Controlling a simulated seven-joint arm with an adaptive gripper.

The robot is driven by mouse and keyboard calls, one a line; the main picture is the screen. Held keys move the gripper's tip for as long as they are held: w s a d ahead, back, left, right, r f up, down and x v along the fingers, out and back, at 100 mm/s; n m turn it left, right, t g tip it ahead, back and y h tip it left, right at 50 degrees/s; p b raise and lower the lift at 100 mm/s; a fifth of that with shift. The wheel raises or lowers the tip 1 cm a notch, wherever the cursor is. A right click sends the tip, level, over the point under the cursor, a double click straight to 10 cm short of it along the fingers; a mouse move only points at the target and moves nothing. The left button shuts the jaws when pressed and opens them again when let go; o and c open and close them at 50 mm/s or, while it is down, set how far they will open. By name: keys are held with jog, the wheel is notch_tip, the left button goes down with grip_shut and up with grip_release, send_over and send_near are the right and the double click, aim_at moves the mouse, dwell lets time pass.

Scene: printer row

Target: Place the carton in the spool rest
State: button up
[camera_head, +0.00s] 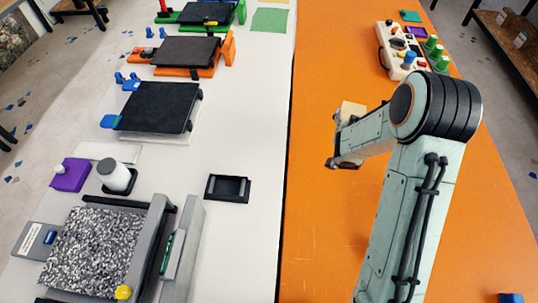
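My gripper (345,163) is at the end of my arm, over the left part of the orange table. Its dark fingers are small and partly hidden by the wrist, so I cannot tell whether it is open or shut. A small cream box-like thing (350,110), which may be the carton, shows just behind the wrist. Its lower part is hidden, and I cannot tell whether it is on the table or touches the gripper. A shallow black tray (228,188) with a raised rim, likely the spool rest, lies on the white table to the left of my gripper. It looks empty.
A grey printer with a speckled bed (92,250) stands at front left. A white cylinder (116,176) and purple box (71,175) stand behind it. Printers with dark beds (160,106) line the white table. A control panel (402,50) sits at back right.

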jog(key=shift+f+h, duration=0.15)
jog(key=shift+h, duration=0.15)
jog(key=s+d+f+m+g+h, duration=0.2)
jog(key=s+d+m+h, duration=0.1)
jog(key=s+m+h, duration=0.1)
jog(key=s+a+r+n+t+y, duration=0.15)
jog(key=s+a, duration=0.25)
jog(key=a, duration=0.7)
jog(key=s+a+r+n+y, duration=0.2)
jog(key=s+a+n+y, duration=0.1)
jog(key=a, duration=0.8)
jog(key=s+a+r+n+t+y, duration=0.1)
jog(key=s+a+r+n+y, duration=0.2)
jog(key=a, duration=0.8)
notch_tip(320, 180, down, 9)
jog(key=s+a, duration=0.1)
jog(key=shift+f+m, duration=0.15)
jog(key=shift+m, duration=0.3)
jog(key=shift+f, duration=0.35)
